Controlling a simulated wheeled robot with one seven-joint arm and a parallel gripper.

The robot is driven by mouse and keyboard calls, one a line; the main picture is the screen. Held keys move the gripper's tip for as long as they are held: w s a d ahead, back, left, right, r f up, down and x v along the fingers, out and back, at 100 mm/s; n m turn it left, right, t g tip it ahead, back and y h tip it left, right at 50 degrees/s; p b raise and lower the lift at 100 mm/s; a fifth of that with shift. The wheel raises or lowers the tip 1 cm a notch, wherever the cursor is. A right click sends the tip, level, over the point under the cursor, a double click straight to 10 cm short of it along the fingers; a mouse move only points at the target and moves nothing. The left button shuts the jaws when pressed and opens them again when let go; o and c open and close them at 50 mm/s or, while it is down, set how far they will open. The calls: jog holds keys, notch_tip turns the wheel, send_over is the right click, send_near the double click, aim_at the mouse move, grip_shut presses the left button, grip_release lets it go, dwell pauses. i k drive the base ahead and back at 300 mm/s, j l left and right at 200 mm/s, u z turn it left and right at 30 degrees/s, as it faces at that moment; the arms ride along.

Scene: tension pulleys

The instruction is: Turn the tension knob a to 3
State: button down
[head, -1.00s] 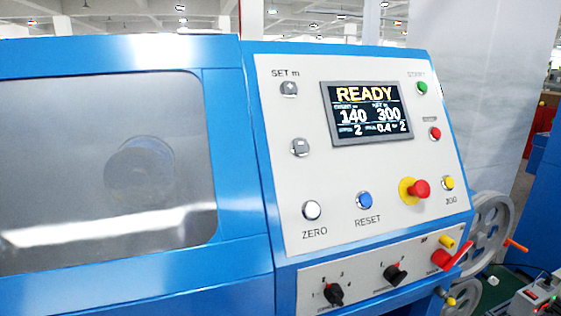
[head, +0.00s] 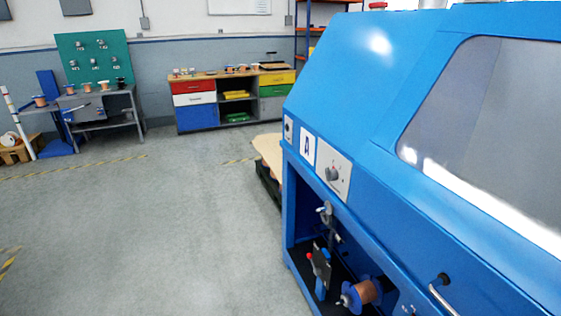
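The blue machine (head: 360,75) fills the right side of the head view. On its left front panel is a white label with the letter A (head: 307,146). Just right of the label, a light plate carries a dark round knob (head: 333,174). Marks surround the knob, but they are too small to read, so its setting cannot be told. My gripper is not in view.
Below the panel is an open bay with a copper spool (head: 366,291) and small pulley parts. A pale board (head: 268,152) juts out behind the machine's left end. A drawer cabinet (head: 235,98) and a workbench (head: 96,103) stand at the back. The grey floor at left is clear.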

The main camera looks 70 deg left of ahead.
aim_at(331, 174)
jog(key=u, duration=1.65)
jog(key=i+j+u, duration=0.1)
jog(key=i, duration=0.25)
jog(key=i+j, duration=0.3)
jog(key=i+j+u, duration=0.15)
jog(key=i, duration=0.3)
